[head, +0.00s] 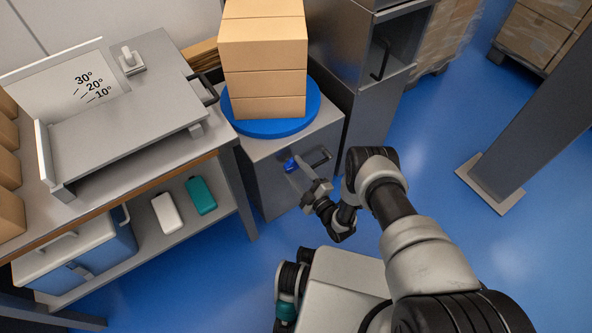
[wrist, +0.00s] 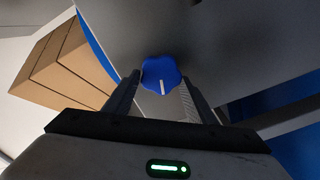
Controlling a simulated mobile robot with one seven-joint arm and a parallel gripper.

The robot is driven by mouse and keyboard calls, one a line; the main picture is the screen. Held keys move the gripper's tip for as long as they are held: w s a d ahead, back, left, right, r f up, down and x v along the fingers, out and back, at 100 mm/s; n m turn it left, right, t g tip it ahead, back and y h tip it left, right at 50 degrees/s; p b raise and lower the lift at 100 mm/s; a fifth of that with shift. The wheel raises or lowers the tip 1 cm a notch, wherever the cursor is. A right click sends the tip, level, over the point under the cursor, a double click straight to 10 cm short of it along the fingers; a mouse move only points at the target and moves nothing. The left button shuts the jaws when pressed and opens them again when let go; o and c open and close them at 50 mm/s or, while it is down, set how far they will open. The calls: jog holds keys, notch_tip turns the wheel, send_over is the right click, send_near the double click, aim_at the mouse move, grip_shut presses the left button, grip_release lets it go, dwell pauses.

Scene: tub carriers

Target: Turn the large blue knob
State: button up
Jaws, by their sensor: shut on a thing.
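The large blue knob (wrist: 161,73) is on the grey front of a cabinet, below a round blue turntable. In the wrist view it is a lobed disc with a white mark pointing toward the bottom of the picture. In the head view the knob (head: 291,165) is small and partly hidden by my gripper (head: 296,172). In the wrist view my gripper (wrist: 160,92) has one finger on each side of the knob and is shut on it. The exact contact at the fingertips is hard to see.
The turntable (head: 313,110) carries a stack of cardboard boxes (head: 262,60). A workbench (head: 150,170) with an angled plate stands at left. A grey post (head: 535,130) stands at right. Blue floor lies open between.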

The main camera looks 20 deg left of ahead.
jog(key=shift+a+n, duration=0.1)
jog(key=shift+n, duration=1.2)
jog(key=o, duration=1)
jog(key=shift+o, duration=0.2)
jog(key=shift+s+f, duration=0.1)
